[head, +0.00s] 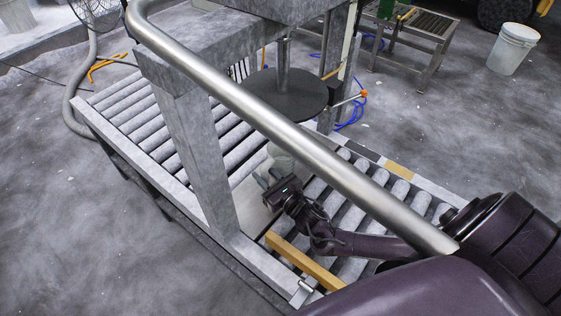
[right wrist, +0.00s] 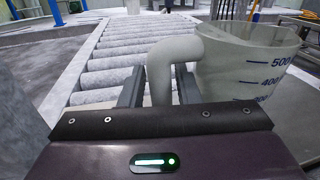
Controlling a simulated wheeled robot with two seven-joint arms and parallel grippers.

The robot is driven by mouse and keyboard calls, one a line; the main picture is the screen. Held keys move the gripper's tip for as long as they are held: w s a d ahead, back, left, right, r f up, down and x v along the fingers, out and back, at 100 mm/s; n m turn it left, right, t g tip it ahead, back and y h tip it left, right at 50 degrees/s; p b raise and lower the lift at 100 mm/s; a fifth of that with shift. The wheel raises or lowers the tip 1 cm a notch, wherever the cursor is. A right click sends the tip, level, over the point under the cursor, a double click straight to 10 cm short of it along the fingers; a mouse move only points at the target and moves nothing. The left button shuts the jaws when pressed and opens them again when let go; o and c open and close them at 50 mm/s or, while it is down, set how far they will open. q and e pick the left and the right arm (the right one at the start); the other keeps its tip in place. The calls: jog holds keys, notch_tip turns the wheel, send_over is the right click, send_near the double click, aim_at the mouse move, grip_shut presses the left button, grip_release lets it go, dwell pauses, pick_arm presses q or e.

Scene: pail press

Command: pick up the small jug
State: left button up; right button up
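The small jug is a pale translucent vessel with blue volume marks. In the right wrist view the jug (right wrist: 245,70) stands at the right, with its thick curved handle (right wrist: 160,75) reaching down between the two fingers. In the head view the jug (head: 281,158) is small and partly hidden behind my right gripper (head: 266,181). The right gripper (right wrist: 159,88) also shows in its wrist view; its fingers are apart, one on each side of the handle, with narrow gaps visible. My left gripper is not in view.
A roller conveyor (head: 150,125) runs under the press frame. A round dark press plate (head: 284,95) hangs close behind the jug. A steel bar (head: 290,130) crosses above my right arm. A wooden strip (head: 303,262) lies across the near rollers. A white pail (head: 512,48) stands far right.

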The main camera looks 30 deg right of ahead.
jog(key=shift+w, duration=0.1)
grip_shut()
jog(key=shift+r, duration=0.2)
